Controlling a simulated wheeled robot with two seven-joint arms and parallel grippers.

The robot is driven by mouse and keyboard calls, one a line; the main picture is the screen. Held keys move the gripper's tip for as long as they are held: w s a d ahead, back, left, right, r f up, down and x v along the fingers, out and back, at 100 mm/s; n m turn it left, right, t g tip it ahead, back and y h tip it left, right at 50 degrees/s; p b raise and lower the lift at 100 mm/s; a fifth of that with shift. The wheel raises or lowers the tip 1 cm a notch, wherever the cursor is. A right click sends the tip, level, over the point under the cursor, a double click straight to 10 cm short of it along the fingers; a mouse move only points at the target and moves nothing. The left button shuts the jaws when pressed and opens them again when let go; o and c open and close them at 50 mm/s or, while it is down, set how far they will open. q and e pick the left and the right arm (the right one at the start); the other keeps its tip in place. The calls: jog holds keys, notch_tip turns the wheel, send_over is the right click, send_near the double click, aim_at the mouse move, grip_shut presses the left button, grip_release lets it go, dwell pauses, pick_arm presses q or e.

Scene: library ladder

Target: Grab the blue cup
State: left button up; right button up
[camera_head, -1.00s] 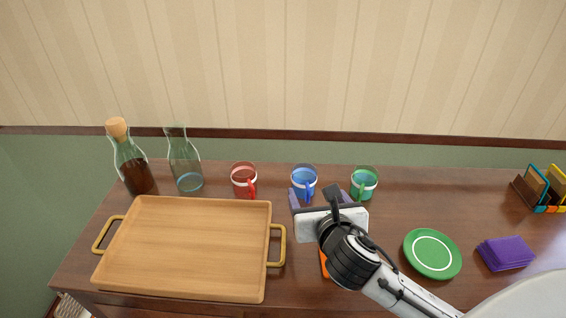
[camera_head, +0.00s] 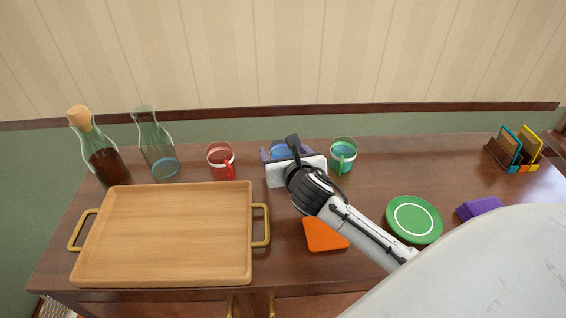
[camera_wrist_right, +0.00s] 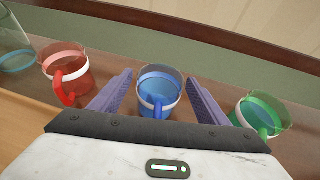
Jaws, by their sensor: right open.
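The blue cup (camera_wrist_right: 159,90) stands upright on the table, with a white band and a handle facing me in the right wrist view. In the head view only its upper part (camera_head: 283,149) shows; my right gripper hides the rest. My right gripper (camera_wrist_right: 160,92) is open, with one purple finger on each side of the blue cup. A gap shows between each finger and the cup. In the head view the right gripper (camera_head: 287,155) reaches over the table from the lower right. My left gripper is not in view.
A red cup (camera_head: 221,160) stands left of the blue cup and a green cup (camera_head: 343,155) right of it, both close. A wooden tray (camera_head: 165,278), two bottles, an orange square (camera_head: 325,236), a green plate (camera_head: 414,219) and purple cloths (camera_head: 480,208) are around.

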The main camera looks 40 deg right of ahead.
jog(key=c, duration=1.2)
